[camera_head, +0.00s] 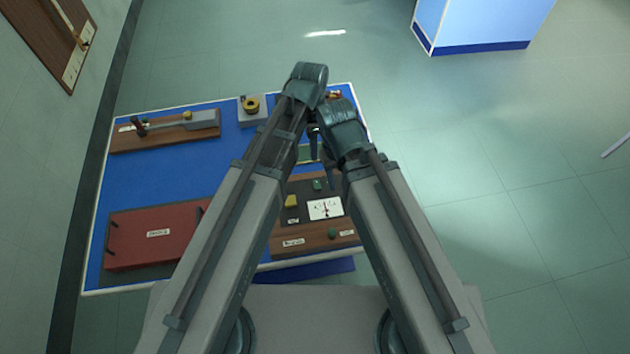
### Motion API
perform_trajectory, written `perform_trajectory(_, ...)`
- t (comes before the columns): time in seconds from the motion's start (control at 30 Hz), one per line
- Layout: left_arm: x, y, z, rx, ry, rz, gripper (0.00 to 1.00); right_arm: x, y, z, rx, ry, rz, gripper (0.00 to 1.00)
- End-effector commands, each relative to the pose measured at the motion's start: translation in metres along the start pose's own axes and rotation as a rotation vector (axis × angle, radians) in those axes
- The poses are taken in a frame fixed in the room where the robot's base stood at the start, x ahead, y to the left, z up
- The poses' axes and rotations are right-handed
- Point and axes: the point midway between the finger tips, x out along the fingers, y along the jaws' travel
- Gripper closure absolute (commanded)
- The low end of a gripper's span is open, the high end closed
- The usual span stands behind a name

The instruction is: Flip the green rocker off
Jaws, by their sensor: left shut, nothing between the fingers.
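A wooden-edged control panel (297,243) lies at the front right of the blue bench, partly behind my arms. On its dark face are a small green block (317,184), which looks like the green rocker, a yellow block (291,201) and a white dial meter (325,209). A second small green piece (331,233) is on the front wooden strip. Whether the rocker is tipped on or off is too small to tell. My left gripper (314,149) is shut and empty, above the bench beyond the green block. My right gripper is not distinguishable behind its arm.
A red lidded box (155,237) lies at the bench's front left. A wooden board with a grey bar (165,132) is at the back left. A grey block with a yellow ring (252,108) is at the back. Blue bench top (165,183) is bare between them.

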Motion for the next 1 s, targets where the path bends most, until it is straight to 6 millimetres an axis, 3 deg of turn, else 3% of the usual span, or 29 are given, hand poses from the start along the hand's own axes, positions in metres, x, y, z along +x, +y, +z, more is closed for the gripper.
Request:
perform_trajectory(0.37, 0.017, 0.0, 0.0, -0.002, 0.0, -0.001, 1.0, 0.017, -0.002, -0.001, 0.001, 0.0, 0.0, 0.53)
perform_trajectory(1.0, 0.106, -0.001, 0.0, -0.002, 0.0, -0.001, 1.0, 0.104, -0.01, -0.006, 0.002, 0.0, 0.0, 0.53)
